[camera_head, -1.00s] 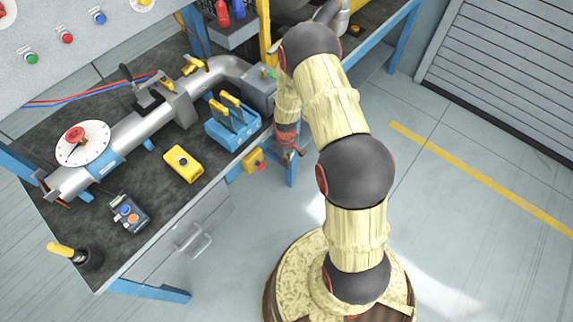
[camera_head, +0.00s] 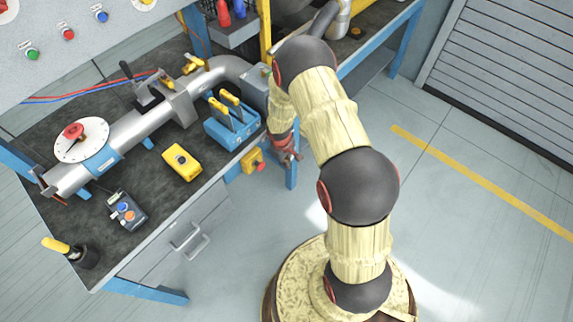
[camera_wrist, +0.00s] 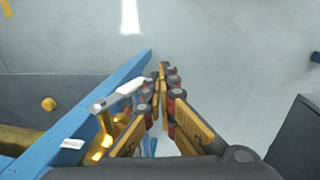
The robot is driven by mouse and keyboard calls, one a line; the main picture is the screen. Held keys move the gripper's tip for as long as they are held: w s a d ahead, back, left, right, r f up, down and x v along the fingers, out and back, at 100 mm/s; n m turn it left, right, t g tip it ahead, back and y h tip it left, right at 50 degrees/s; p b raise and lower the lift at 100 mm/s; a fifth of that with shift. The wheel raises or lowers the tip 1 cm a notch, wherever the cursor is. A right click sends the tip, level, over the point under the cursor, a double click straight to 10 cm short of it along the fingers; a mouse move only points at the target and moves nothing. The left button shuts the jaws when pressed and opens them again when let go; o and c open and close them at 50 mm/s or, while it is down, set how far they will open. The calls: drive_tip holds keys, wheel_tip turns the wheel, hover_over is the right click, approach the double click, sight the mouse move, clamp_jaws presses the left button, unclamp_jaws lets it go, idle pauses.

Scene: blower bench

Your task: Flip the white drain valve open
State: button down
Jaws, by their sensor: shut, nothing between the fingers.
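In the wrist view, a white valve lever (camera_wrist: 131,86) sticks out past the blue bench edge, with a grey pivot end and brass fittings (camera_wrist: 112,130) below it. I take it for the drain valve. My gripper (camera_wrist: 163,74) is shut and empty, its tips together just right of the lever's white end; whether they touch is unclear. In the head view, my gripper (camera_head: 285,148) hangs at the bench's right front corner, partly behind my arm. The valve cannot be made out there.
The blue bench edge (camera_wrist: 95,100) runs close left of my gripper. A yellow box with a red button (camera_head: 254,160) hangs on the bench front. The blue two-lever unit (camera_head: 232,125) and grey pipe (camera_head: 130,130) stand on the bench. Open floor lies to the right.

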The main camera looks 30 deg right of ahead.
drive_tip(key=shift+w+d+f+h+b, duration=0.15)
drive_tip(key=shift+d+f+h+b, duration=0.15)
drive_tip(key=shift+h+b, duration=0.6)
idle(1.0)
drive_tip(key=shift+r, duration=0.15)
drive_tip(key=shift+r+p, duration=0.35)
drive_tip(key=shift+r, duration=0.3)
drive_tip(key=v, duration=1.2)
drive_tip(key=shift+s+d, duration=0.2)
drive_tip(key=shift+s, duration=0.15)
